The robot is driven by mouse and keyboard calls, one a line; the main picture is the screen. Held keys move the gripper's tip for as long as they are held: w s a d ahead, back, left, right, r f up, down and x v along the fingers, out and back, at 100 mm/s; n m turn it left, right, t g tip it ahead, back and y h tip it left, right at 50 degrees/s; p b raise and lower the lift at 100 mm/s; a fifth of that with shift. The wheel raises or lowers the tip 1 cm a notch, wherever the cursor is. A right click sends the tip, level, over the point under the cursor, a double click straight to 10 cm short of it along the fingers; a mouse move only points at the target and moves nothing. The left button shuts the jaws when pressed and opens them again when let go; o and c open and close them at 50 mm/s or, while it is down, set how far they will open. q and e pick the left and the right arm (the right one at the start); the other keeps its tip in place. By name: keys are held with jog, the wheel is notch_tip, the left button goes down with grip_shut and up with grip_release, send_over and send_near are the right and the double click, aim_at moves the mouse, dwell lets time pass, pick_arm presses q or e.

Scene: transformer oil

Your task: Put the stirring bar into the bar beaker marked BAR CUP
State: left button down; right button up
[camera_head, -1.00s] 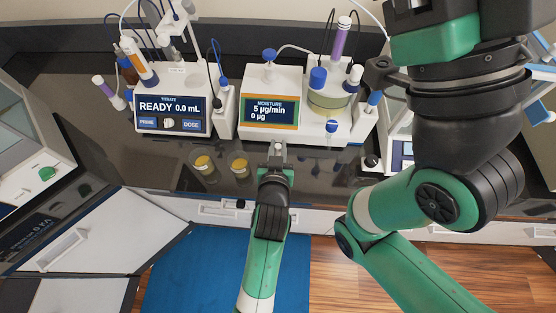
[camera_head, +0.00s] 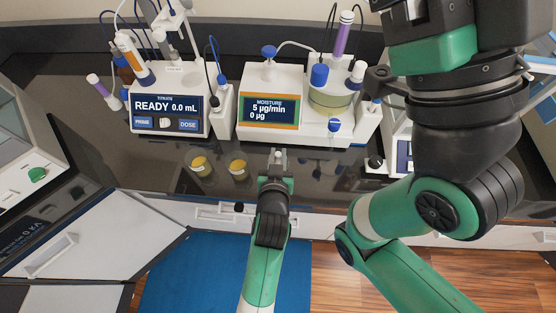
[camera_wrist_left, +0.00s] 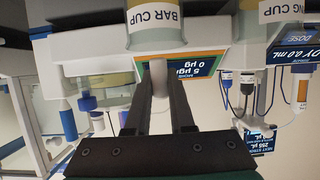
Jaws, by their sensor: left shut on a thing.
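My left gripper (camera_head: 277,157) is shut on the stirring bar, a small white rod (camera_wrist_left: 159,80) between its fingertips in the left wrist view. It is over the front of the dark bench, to the right of two small beakers with yellowish bands. The bar beaker (camera_head: 238,169) is the nearer of the two; its BAR CUP label shows in the left wrist view (camera_wrist_left: 166,18), above the fingertips. The other beaker (camera_head: 202,166) stands left of it, and its label is cut off in the wrist view. My right gripper is out of view.
A titrator (camera_head: 166,108) with a READY screen and a moisture meter (camera_head: 268,112) stand behind the beakers. A drawer handle (camera_head: 215,212) is below the bench's front edge. My right arm fills the right side. Bench around the beakers is clear.

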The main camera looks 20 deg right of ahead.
pick_arm(q)
jog(key=c, duration=0.7)
grip_release()
jog(key=shift+s+a+r+p, duration=0.2)
jog(key=shift+s+r+p, duration=0.1)
jog(key=shift+s, duration=0.1)
jog(key=p+v, duration=0.3)
jog(key=v, duration=0.7)
jog(key=shift+s, duration=0.3)
jog(key=shift+a, duration=0.15)
